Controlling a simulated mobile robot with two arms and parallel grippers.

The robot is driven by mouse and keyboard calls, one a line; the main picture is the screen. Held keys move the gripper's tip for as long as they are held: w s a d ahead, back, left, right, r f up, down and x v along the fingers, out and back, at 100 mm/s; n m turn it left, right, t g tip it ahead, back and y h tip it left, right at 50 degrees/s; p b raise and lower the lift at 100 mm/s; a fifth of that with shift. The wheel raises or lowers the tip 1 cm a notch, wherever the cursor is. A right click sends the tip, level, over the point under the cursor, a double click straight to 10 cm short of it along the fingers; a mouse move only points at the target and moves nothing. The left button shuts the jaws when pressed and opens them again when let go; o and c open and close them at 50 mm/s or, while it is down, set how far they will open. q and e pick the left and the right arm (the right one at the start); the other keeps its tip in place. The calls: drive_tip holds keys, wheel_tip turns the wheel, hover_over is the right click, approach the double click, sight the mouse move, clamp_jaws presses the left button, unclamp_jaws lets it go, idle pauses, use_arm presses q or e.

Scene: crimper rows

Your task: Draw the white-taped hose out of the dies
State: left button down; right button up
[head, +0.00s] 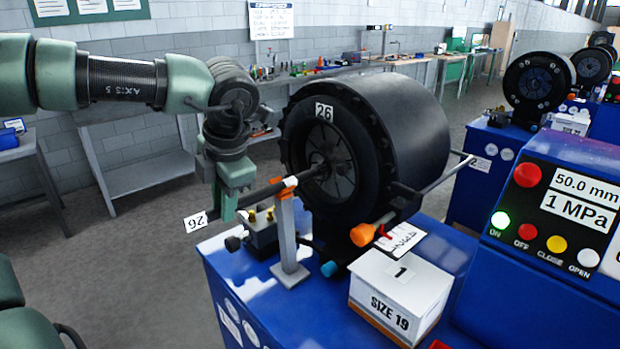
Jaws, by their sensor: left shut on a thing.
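The black hose (260,194) runs from my left gripper up and right to the dies (328,165) in the middle of the big black crimper head (400,125). A white band and an orange mark show on the hose near the post top. My left gripper (227,207) is shut on the hose near this end. The hose's inner end is hidden in the head, so I cannot tell how deep it reaches. My right gripper is not in view.
A grey support post (287,238) stands under the hose on the blue machine base (232,270). A SIZE 19 box (400,290) and an orange-ended handle (363,234) are in front of the head. The control panel (560,205) is at right. Open floor lies left.

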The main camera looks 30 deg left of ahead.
use_arm(q)
drive_tip(key=shift+s+a+f, duration=0.1)
drive_tip(key=shift+s+f, duration=0.05)
drive_tip(key=shift+s, duration=0.35)
drive_tip(key=c, duration=1.2)
unclamp_jaws()
drive_tip(key=shift+c, duration=0.2)
drive_tip(key=o, duration=1.2)
drive_tip(key=shift+w, duration=0.1)
drive_tip(key=shift+r, duration=0.2)
drive_tip(key=shift+p+v, duration=1.65)
drive_tip(key=shift+v, duration=1.75)
